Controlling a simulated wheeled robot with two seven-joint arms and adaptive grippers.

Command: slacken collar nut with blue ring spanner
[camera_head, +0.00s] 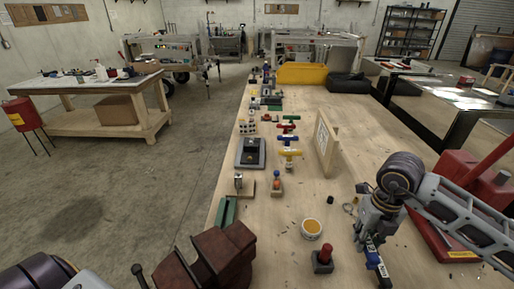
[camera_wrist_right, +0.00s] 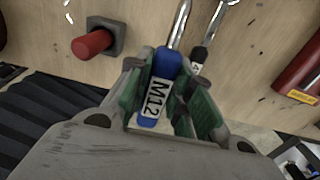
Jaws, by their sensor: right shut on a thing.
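My right gripper (camera_head: 372,238) is low over the near right part of the long bench. In the right wrist view its green-padded fingers (camera_wrist_right: 158,92) are shut on the blue handle (camera_wrist_right: 150,115) of the spanner, which carries an M12 label. A bright metal shank runs from the handle away from my palm; its ring end is out of frame. A second spanner with a dark handle (camera_wrist_right: 198,58) lies close beside it. I cannot pick out the collar nut for certain. My left gripper is not in view.
A red knob on a grey square base (camera_head: 323,260) stands left of the right gripper, near a yellow-filled tub (camera_head: 311,229). A brown vise-like block (camera_head: 215,258) is at the near left edge. A red toolbox (camera_head: 462,170) stands right. An upright wooden board (camera_head: 326,145) stands farther back.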

